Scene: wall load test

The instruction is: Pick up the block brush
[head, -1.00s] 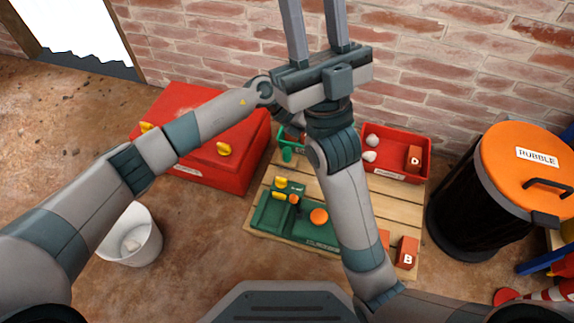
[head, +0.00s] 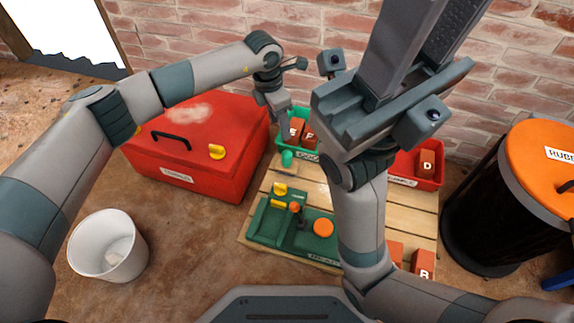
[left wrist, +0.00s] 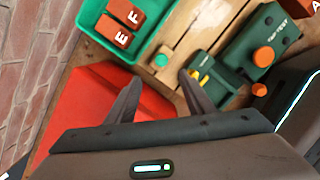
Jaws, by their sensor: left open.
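A red lidded box (head: 205,125) stands left of the wooden pallet (head: 265,222). The pallet bears a green test panel (head: 268,222), a red tray (head: 432,180) and lettered orange blocks (head: 422,263). A white bucket (head: 88,232) and black rubble bin (head: 480,225) flank it; brick wall behind.

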